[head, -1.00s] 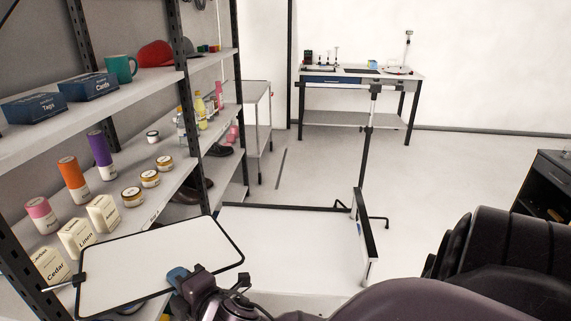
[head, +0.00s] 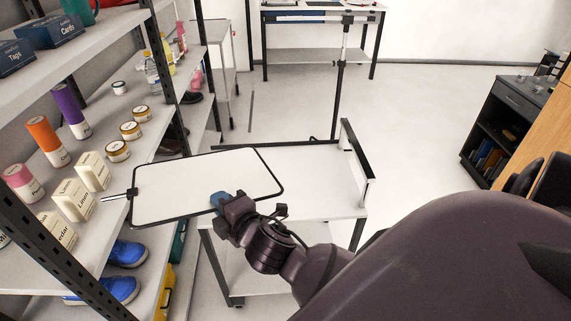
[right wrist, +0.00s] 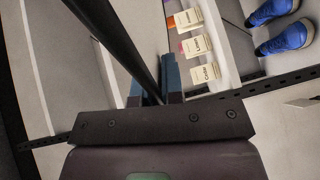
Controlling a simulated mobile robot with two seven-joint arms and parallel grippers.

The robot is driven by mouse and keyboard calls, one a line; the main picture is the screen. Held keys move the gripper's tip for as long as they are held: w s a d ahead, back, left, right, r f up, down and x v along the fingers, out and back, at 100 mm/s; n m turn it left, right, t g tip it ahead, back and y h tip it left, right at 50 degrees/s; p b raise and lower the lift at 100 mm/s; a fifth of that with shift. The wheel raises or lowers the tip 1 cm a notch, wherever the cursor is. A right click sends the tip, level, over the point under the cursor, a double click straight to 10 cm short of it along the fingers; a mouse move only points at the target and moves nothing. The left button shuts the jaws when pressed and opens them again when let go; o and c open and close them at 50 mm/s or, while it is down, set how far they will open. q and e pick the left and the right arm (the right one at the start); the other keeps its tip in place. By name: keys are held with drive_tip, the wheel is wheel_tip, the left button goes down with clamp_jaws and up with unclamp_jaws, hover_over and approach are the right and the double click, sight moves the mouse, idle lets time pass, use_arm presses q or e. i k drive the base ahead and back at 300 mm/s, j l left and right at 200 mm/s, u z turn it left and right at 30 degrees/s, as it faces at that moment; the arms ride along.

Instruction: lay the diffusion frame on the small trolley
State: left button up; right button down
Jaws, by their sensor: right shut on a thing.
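The diffusion frame (head: 185,190), a white panel with a thin black rim and a small clamp on its left end, is roughly level. My right gripper (head: 220,202) is shut on its near edge. In the right wrist view the blue fingertips (right wrist: 155,85) close on the dark rim (right wrist: 122,40). The small trolley (head: 318,190) has a white top, a lower shelf and a raised end on the right. The frame's right part overlaps the trolley's left part in the head view and hides it. I cannot tell the gap between them. My left gripper is not in view.
A shelving rack (head: 95,200) with jars, boxes and blue shoes (head: 125,252) stands close on the left, near the frame's clamp end. A thin black stand (head: 340,75) rises behind the trolley. A workbench (head: 320,14) stands at the back. Open floor (head: 420,130) lies to the right.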

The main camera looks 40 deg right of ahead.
sight(259, 205)
drive_tip(key=i+j+z, duration=0.15)
drive_tip(key=j+z, duration=0.25)
drive_tip(key=j, duration=0.3)
drive_tip(key=j+z, duration=0.45)
drive_tip(key=j, duration=0.3)
